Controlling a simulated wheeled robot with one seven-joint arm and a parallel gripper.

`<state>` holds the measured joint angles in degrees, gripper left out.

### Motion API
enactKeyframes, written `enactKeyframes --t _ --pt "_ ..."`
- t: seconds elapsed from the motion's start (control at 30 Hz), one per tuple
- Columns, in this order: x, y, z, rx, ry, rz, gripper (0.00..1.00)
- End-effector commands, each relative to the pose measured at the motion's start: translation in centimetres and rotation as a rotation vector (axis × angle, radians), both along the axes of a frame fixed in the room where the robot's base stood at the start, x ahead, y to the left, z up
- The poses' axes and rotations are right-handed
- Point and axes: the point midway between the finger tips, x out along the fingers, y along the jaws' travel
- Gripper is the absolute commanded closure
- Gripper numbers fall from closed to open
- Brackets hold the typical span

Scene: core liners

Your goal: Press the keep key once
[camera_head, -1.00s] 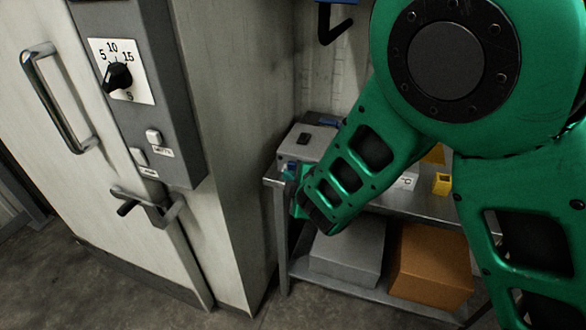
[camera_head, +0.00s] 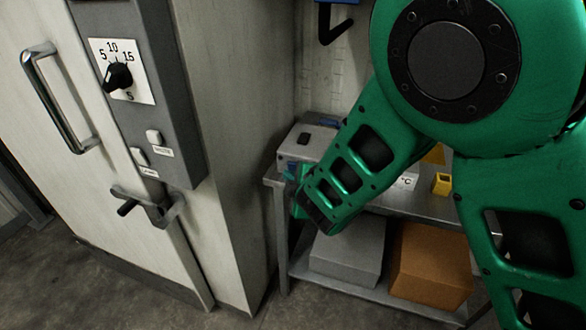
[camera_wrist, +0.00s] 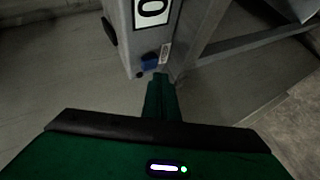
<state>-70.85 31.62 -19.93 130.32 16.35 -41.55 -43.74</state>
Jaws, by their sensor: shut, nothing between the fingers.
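A grey box (camera_head: 302,146) stands at the left end of the metal bench. In the wrist view, the grey box (camera_wrist: 144,42) has a white display reading 0, a blue key (camera_wrist: 149,60) and a small label beside the key that is too small to read. I cannot tell for certain that this is the keep key. My gripper (camera_wrist: 160,77) is shut and empty, with its green tips just below the blue key. I cannot tell whether they touch it. In the head view my gripper is mostly hidden behind my arm.
A tall pale cabinet with a handle (camera_head: 58,100), a dial (camera_head: 118,76), two white buttons (camera_head: 153,136) and a latch (camera_head: 148,207) stands at left. A grey box (camera_head: 348,248) and an orange-brown box (camera_head: 432,266) fill the bench's lower shelf. A small yellow block (camera_head: 441,184) sits on top.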

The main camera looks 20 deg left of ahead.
Motion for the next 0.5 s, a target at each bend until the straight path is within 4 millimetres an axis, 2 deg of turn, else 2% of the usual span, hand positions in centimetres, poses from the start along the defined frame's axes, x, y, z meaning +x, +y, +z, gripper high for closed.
enactKeyframes --t 0.5 --pt "0.74 -0.06 0.1 0.0 0.0 0.0 1.0"
